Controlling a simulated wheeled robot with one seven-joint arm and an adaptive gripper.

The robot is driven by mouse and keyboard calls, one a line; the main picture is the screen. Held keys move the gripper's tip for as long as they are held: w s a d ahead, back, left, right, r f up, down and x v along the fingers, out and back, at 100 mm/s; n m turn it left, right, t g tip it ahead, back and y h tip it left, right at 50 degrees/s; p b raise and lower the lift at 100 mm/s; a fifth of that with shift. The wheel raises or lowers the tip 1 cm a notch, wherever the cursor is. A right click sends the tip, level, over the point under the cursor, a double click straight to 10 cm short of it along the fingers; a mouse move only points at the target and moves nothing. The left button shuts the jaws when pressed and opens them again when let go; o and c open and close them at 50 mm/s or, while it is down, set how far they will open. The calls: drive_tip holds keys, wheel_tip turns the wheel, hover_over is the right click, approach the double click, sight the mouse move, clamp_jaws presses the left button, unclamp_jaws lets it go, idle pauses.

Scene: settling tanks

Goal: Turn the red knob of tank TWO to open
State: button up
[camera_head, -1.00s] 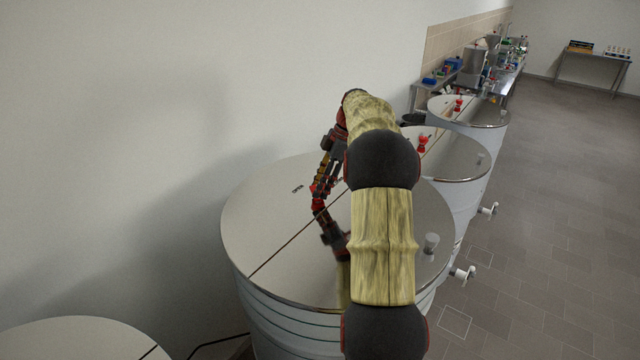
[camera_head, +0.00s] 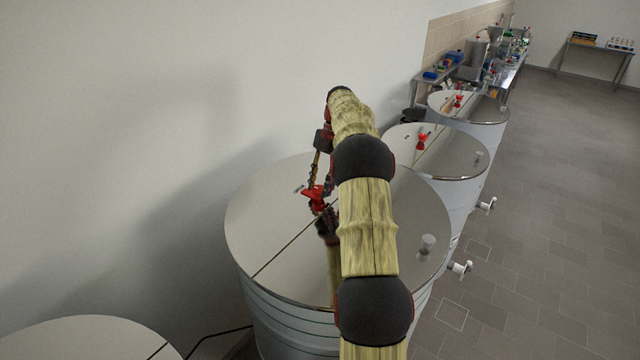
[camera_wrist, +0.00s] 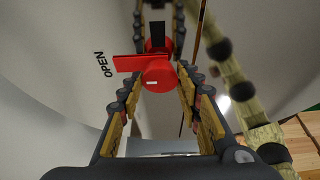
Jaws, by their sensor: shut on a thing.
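The red knob (camera_head: 313,197) stands on the lid of the large steel tank (camera_head: 275,225) in front of me; no tank number is readable. In the wrist view the knob (camera_wrist: 159,76) sits between the two yellow-and-black fingers of my gripper (camera_wrist: 158,88), which is shut on it. Its red pointer bar sticks out to the left, towards the printed word OPEN (camera_wrist: 104,64), and ends just short of it. In the head view my gripper (camera_head: 316,188) comes down on the knob from above, and my arm hides part of the lid.
Two more tanks with red knobs (camera_head: 421,142) (camera_head: 458,101) stand behind to the right. Another lid (camera_head: 85,340) shows at the lower left. The wall is close on the left. Open tiled floor (camera_head: 550,200) lies on the right.

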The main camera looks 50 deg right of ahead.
idle(0.5)
drive_tip(key=o, duration=1.1)
drive_tip(key=shift+o, duration=0.2)
drive_tip(key=shift+d+r, duration=0.1)
drive_tip(key=v, duration=0.7)
drive_tip(key=shift+w+r, duration=0.1)
drive_tip(key=shift+r, duration=0.1)
